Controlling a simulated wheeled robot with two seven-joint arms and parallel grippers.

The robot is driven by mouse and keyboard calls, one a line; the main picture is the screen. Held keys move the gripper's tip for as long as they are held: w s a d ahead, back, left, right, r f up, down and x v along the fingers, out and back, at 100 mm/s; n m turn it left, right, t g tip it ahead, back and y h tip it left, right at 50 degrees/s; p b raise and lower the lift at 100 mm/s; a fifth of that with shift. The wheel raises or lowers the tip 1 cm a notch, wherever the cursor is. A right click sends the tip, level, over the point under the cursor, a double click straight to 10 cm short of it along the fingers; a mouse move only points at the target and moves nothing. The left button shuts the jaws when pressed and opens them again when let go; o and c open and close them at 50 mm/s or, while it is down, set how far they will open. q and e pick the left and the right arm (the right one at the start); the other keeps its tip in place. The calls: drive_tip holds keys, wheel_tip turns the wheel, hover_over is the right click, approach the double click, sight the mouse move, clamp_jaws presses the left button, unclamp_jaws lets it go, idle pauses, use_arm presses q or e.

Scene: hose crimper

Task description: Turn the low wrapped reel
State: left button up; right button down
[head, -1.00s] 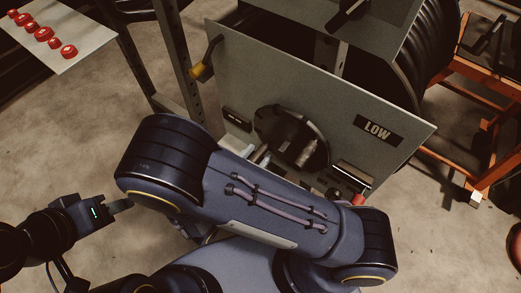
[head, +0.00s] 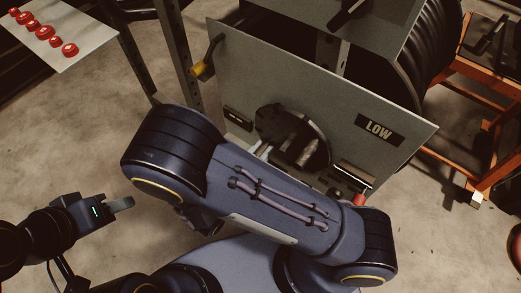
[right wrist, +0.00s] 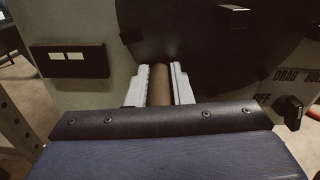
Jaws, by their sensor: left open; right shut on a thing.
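A grey panel (head: 330,108) with a LOW label (head: 379,129) carries a dark round disc (head: 283,122), which also fills the top of the right wrist view (right wrist: 205,35). A thick brown cylindrical handle (right wrist: 160,84) stands at the disc's lower left in the right wrist view. My right gripper (right wrist: 159,90) is shut on it, one pale finger on each side. In the head view my right arm hides most of that gripper. A black ribbed reel (head: 440,42) shows behind the panel. My left gripper (head: 124,204) is open and empty at the lower left, away from the panel.
A black holder (right wrist: 70,60) and a DRAG/HOLD/OFF knob (right wrist: 291,110) flank the disc. A board with several red knobs (head: 45,33) lies upper left. Orange frame (head: 485,100) stands right.

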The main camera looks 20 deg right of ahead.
drive_tip(key=shift+w+a+r+m, duration=0.3)
drive_tip(key=shift+r+m, duration=0.2)
drive_tip(key=shift+m, duration=0.3)
drive_tip(key=c, duration=1.3)
unclamp_jaws()
drive_tip(key=shift+f, duration=0.1)
drive_tip(key=shift+s, duration=0.1)
drive_tip(key=p+v, duration=0.1)
drive_tip(key=v, duration=0.6)
drive_tip(key=shift+s+a+p, duration=0.2)
drive_tip(key=shift+a+p, duration=0.1)
